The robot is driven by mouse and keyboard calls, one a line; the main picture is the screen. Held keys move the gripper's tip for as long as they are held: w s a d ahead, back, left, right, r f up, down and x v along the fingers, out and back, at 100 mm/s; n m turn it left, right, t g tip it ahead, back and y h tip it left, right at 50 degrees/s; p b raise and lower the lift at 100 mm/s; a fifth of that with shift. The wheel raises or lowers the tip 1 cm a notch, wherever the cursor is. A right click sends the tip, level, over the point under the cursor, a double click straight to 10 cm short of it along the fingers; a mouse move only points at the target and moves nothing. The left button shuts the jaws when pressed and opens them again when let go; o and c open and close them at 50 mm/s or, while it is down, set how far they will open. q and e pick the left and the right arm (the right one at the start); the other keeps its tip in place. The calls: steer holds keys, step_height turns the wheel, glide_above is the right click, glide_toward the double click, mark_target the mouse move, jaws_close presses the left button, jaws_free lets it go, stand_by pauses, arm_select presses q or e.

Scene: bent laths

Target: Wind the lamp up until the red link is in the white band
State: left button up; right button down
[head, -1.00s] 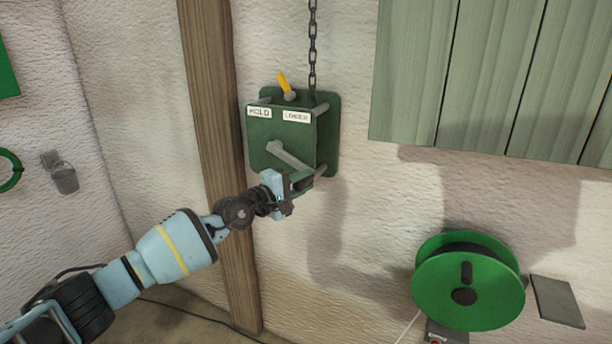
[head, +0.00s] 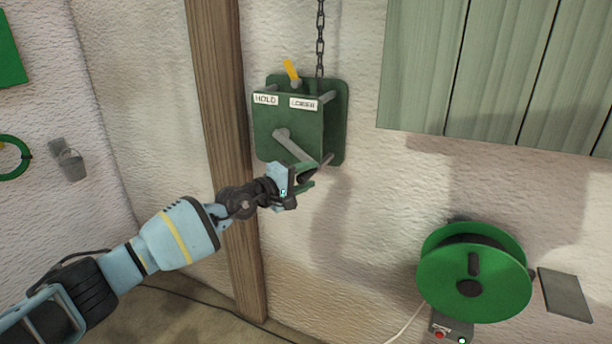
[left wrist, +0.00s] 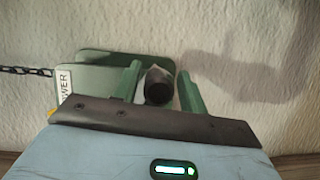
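The green winch box (head: 287,122) is fixed to the wall, with HOLD and LOWER labels. Its yellow lever (head: 291,70) leans up and left, on the HOLD side. A dark chain (head: 320,40) runs up from it, out of view. The grey crank arm (head: 292,144) points down and right. My left gripper (head: 304,177) is at the crank's outer end. In the left wrist view its green fingers (left wrist: 160,88) lie close on both sides of the dark crank handle (left wrist: 158,92), shut on it. The lamp, red link and white band are out of view; so is my right gripper.
A wooden post (head: 217,130) stands left of the winch. A green reel (head: 474,272) is on the wall at lower right, beside a grey plate (head: 565,294). Green boards (head: 500,70) hang at upper right. The wall below the winch is clear.

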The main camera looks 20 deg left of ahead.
arm_select(q)
steer(key=shift+r, duration=0.15)
steer(key=shift+s+a, duration=0.15)
steer(key=shift+s, duration=0.1)
steer(key=p+v, duration=0.2)
steer(key=v, duration=0.5)
steer(key=shift+s, duration=0.1)
arm_select(e)
steer(key=shift+w+d+r, duration=0.1)
steer(key=shift+w+r, duration=0.15)
steer(key=shift+r, duration=0.4)
steer(key=shift+w+d+r, duration=0.1)
steer(key=shift+w+r, duration=0.1)
steer(key=shift+r, duration=0.4)
